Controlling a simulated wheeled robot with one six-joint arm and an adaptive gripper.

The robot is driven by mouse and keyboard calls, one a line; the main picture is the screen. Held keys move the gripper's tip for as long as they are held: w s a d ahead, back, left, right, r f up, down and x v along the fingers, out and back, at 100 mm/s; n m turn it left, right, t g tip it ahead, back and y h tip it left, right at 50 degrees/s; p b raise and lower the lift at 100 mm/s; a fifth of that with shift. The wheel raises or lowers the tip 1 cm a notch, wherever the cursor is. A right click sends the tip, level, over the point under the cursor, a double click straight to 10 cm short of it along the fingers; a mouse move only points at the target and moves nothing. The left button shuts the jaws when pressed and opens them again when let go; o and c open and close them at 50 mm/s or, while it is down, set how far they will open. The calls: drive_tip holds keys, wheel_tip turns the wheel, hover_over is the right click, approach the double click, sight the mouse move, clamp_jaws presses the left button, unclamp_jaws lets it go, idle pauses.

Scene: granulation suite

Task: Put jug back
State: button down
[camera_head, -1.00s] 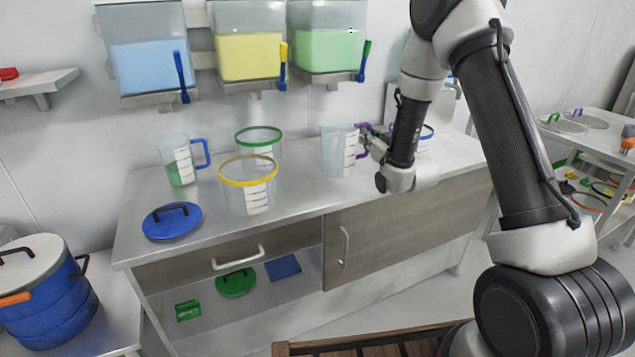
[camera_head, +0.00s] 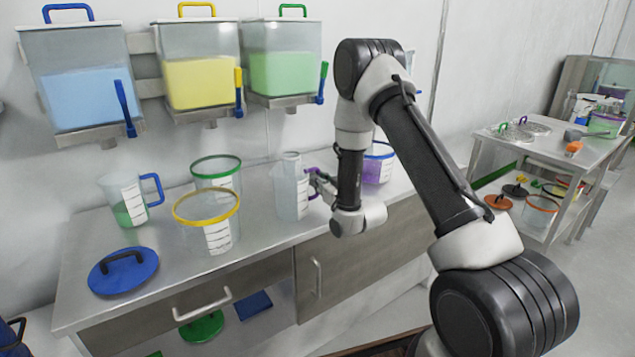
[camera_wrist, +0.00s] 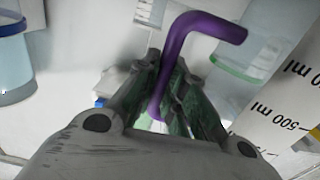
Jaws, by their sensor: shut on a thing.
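A clear jug (camera_head: 291,190) with white scale marks and a purple handle (camera_head: 311,180) is upright at the metal counter (camera_head: 262,247), right of the tubs. I cannot tell whether its base touches the counter. My gripper (camera_head: 321,184) is shut on the purple handle from the right. In the wrist view the fingers (camera_wrist: 172,85) close around the lower part of the handle (camera_wrist: 205,25), and the jug's side with its ml scale (camera_wrist: 285,105) shows at right. A second jug (camera_head: 128,203) with a blue handle and some green content stands at the counter's left.
A yellow-rimmed tub (camera_head: 206,207) and a green-rimmed tub (camera_head: 216,172) stand left of the held jug; a purple-rimmed tub (camera_head: 377,163) stands behind my arm. A blue lid (camera_head: 122,271) lies at front left. Wall dispensers (camera_head: 197,80) hang above. A side table (camera_head: 545,138) stands right.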

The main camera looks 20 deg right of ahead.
drive_tip(key=shift+f, duration=0.2)
drive_tip(key=c, duration=1.9)
unclamp_jaws()
drive_tip(key=shift+f, duration=0.1)
drive_tip(key=shift+c, duration=0.2)
drive_tip(key=o, duration=0.4)
drive_tip(key=shift+o, duration=0.2)
